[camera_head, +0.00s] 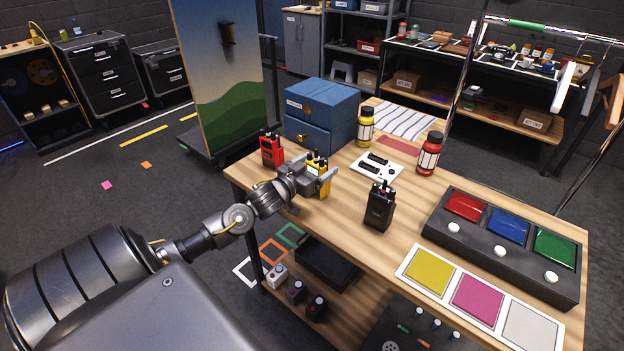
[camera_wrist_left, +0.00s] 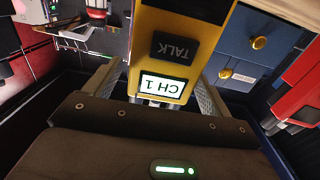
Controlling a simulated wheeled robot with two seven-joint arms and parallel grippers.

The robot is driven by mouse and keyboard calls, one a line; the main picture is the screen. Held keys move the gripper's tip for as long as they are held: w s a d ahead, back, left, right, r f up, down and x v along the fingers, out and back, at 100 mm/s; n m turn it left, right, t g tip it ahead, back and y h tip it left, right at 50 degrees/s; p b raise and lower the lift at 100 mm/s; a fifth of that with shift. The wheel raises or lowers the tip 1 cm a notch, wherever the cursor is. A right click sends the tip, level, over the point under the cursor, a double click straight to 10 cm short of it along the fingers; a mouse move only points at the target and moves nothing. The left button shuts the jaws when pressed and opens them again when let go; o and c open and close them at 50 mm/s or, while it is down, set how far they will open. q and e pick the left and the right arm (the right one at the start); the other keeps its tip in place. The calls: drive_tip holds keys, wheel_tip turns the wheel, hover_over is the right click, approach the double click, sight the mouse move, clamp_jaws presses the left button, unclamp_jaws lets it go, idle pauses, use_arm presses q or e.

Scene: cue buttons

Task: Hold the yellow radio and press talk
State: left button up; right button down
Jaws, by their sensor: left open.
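The yellow radio (camera_head: 318,166) stands upright on the wooden table (camera_head: 340,220), near its left end. My left gripper (camera_head: 322,181) is at the radio, with its fingers on either side of it. In the left wrist view the yellow radio (camera_wrist_left: 172,30) is between the two open fingers (camera_wrist_left: 155,92). Its black TALK button (camera_wrist_left: 174,48) and lit CH 1 screen (camera_wrist_left: 163,86) face the camera. I cannot tell whether a finger touches the radio. My right gripper is not in view.
A red radio (camera_head: 271,149) stands just left of the yellow one, and a black radio (camera_head: 379,208) to its right. A blue drawer box (camera_head: 322,110) is behind. Two bottles, a white plate (camera_head: 376,168) and a panel of coloured buttons (camera_head: 500,247) occupy the table.

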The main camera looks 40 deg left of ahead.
use_arm(q)
drive_tip(key=s+b, duration=0.1)
drive_tip(key=s, duration=0.9)
drive_tip(key=shift+s+b, duration=0.4)
drive_tip(key=shift+a, duration=0.1)
